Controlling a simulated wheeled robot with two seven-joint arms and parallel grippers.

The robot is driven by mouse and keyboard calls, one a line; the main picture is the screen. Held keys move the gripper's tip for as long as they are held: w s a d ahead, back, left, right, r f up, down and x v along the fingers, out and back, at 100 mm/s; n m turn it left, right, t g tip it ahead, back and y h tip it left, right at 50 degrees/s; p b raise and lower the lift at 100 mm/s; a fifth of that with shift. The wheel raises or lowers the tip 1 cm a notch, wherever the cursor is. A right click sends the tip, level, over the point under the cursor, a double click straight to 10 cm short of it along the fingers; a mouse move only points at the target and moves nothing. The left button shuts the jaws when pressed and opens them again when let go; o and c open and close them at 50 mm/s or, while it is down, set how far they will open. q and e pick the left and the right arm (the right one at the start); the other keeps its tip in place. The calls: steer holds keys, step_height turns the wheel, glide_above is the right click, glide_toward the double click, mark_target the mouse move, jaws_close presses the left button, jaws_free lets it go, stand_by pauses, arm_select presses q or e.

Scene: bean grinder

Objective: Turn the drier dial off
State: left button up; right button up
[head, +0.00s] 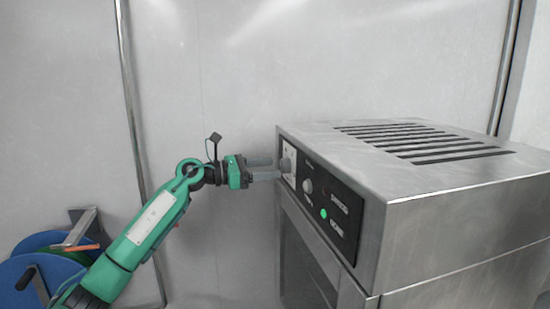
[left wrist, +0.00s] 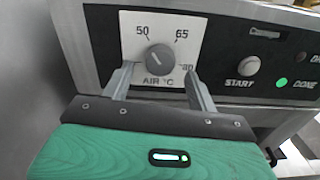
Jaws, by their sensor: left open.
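The drier (head: 440,200) is a grey metal box with a black front panel and slots in its top. Its grey dial (left wrist: 160,59) sits on a white plate marked 50, 65, 80 and AIR °C in the left wrist view. The dial (head: 286,165) also shows at the panel's left end in the head view. My left gripper (head: 262,168) is open, its fingers pointing at the dial. In the left wrist view the fingers (left wrist: 158,85) stand apart on the two sides of the dial's lower part. Contact cannot be told. My right gripper is not in view.
A START button (left wrist: 249,65) and a lit green DONE light (left wrist: 282,83) sit right of the dial. Blue reels (head: 30,275) stand at the lower left. A plain wall lies behind, with free room left of the drier.

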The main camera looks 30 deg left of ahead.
mark_target(285, 166)
arm_select(q)
steer(key=shift+p+x, duration=0.35)
steer(key=shift+x, duration=0.65)
steer(key=shift+w+d, duration=0.2)
steer(key=shift+w, duration=0.05)
steer(key=shift+c, duration=0.5)
steer(key=c, duration=0.9)
